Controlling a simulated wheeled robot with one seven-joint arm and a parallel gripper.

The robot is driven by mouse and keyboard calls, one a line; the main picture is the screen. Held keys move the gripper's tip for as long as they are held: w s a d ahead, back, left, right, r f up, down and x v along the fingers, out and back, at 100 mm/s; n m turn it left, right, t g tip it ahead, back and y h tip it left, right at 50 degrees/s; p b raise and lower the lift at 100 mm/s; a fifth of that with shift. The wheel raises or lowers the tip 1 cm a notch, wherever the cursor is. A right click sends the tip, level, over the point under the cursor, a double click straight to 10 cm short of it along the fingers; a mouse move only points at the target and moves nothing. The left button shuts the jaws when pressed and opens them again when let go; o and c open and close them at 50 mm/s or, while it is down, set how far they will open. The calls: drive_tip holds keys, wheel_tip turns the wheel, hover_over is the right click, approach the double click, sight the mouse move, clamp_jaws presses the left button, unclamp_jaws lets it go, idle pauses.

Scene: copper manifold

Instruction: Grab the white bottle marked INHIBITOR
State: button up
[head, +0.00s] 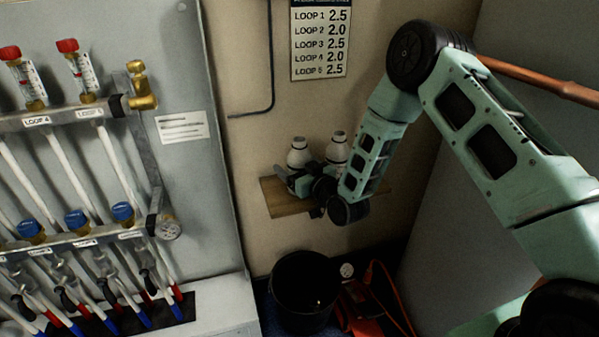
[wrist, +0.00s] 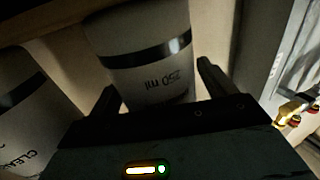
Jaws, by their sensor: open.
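Two white bottles stand on a small wooden shelf (head: 287,207). The left bottle (head: 298,157) in the head view fits the one in the middle of the wrist view (wrist: 145,45), which has a dark band and "250 ml" upside down. Its name is not readable, so I cannot confirm INHIBITOR. The right bottle (head: 337,147) fits the one at the wrist view's left edge (wrist: 30,110), with text starting "CLEAN". My gripper (head: 300,176) is open at the left bottle. In the wrist view its fingers (wrist: 158,92) stand one on each side of that bottle, not visibly closed on it.
The manifold panel (head: 185,70) with valves and gauges stands left of the shelf. A black bucket (head: 304,290) and an orange-red item (head: 385,295) are on the floor below. A printed loop chart (head: 320,40) and a dark pipe (head: 270,60) are on the wall above.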

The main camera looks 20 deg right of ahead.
drive_tip(key=c, duration=1.2)
drive_tip(key=shift+o, duration=0.2)
drive_tip(key=shift+r, duration=0.15)
